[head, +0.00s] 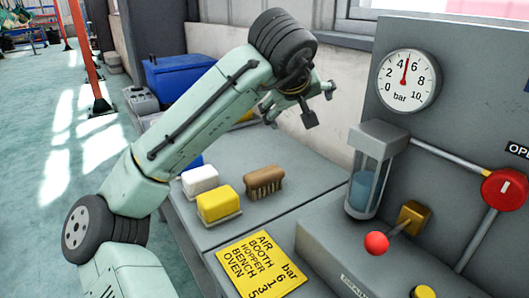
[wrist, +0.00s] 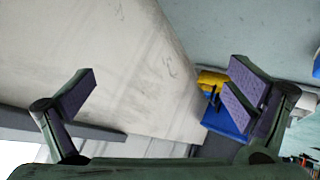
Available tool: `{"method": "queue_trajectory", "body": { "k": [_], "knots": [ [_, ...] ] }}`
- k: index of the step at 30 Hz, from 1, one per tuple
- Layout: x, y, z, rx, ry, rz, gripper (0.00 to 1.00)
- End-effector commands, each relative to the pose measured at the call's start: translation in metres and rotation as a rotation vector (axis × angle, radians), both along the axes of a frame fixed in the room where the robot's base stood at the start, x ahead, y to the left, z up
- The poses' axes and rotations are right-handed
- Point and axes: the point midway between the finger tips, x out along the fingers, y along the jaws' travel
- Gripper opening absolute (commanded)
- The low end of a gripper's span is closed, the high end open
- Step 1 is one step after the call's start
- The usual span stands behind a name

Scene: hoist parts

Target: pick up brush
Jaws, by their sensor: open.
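A brush (head: 264,181) with a brown wooden back and dark bristles sits on the grey bench top (head: 310,176) in the head view. My gripper (head: 298,107) is open above the bench, up and to the right of the brush and well apart from it. In the wrist view my gripper (wrist: 162,97) shows its two purple-padded fingers spread wide with nothing between them. The brush does not show in the wrist view.
A yellow block (head: 218,204) and a white block (head: 199,180) stand left of the brush. A blue bin (head: 178,76) is behind my arm. A panel with a gauge (head: 409,80), glass cylinder (head: 363,187) and red-knobbed lever (head: 377,243) stands to the right.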

Motion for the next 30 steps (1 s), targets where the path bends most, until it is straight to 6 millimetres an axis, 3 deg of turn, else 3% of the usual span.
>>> {"method": "queue_trajectory", "body": {
  "k": [4,11,18,30],
  "knots": [
    [-0.023,0.028,-0.046,0.148,0.313,0.220,1.00],
    [-0.047,0.059,-0.069,0.251,0.505,0.411,1.00],
    [-0.037,0.068,-0.104,0.257,0.516,0.421,1.00],
    [-0.021,0.072,-0.142,0.257,0.514,0.418,1.00]
  ]
}}
